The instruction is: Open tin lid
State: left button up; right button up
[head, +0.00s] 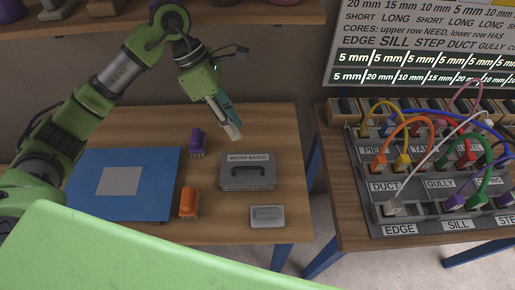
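The tin is a dark grey box (248,180) labelled "WATER BASED", on the wooden table. Its grey lid (236,170) has a dark handle (247,174) and looks closed. My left gripper (232,132) hangs above and behind the tin, slightly to its left, apart from the handle. Its fingers appear close together, but from this angle I cannot tell whether they are open or shut. My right gripper is not in view.
A blue board (150,205) with a grey square lies at the table's left. A purple brush-like block (196,142), an orange one (188,202) and a small light grey dish (267,216) lie near the tin. A second table (345,205) at right carries a labelled rack (420,212) with coloured cables.

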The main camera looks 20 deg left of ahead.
pick_arm(q)
jog(key=p, duration=0.2)
send_near(258, 167)
jog(key=p+x, duration=0.2)
jog(key=x, duration=0.5)
jog(key=shift+d+f, duration=0.1)
jog(key=shift+f, duration=0.15)
jog(key=shift+w, duration=0.1)
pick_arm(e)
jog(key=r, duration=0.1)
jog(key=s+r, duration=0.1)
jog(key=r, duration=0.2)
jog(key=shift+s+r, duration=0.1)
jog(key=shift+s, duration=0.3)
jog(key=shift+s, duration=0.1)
pick_arm(q)
grip_shut()
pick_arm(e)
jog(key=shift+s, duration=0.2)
